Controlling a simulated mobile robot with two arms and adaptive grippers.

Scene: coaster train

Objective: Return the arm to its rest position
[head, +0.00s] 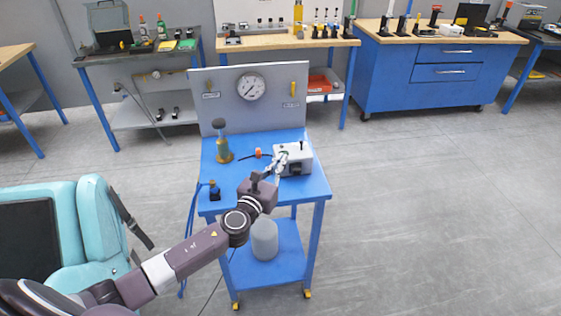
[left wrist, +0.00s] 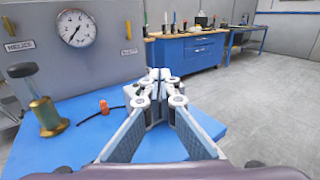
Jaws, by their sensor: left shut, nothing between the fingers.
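My left arm reaches in from the lower left in the head view. Its left gripper (head: 280,165) is over the blue cart (head: 237,147), in front of a white box-like device (head: 302,160). In the left wrist view the left gripper (left wrist: 158,75) has its fingers together with nothing between them, and they hide most of the device. Whether the fingers touch the device cannot be told. My right gripper is in neither view.
A brass cylinder with a dark knob (head: 223,143) and a small orange-red part (head: 258,153) stand on the cart. A grey panel with a round gauge (head: 251,87) rises behind. A white jug (head: 264,240) is on the lower shelf. The floor to the right is clear.

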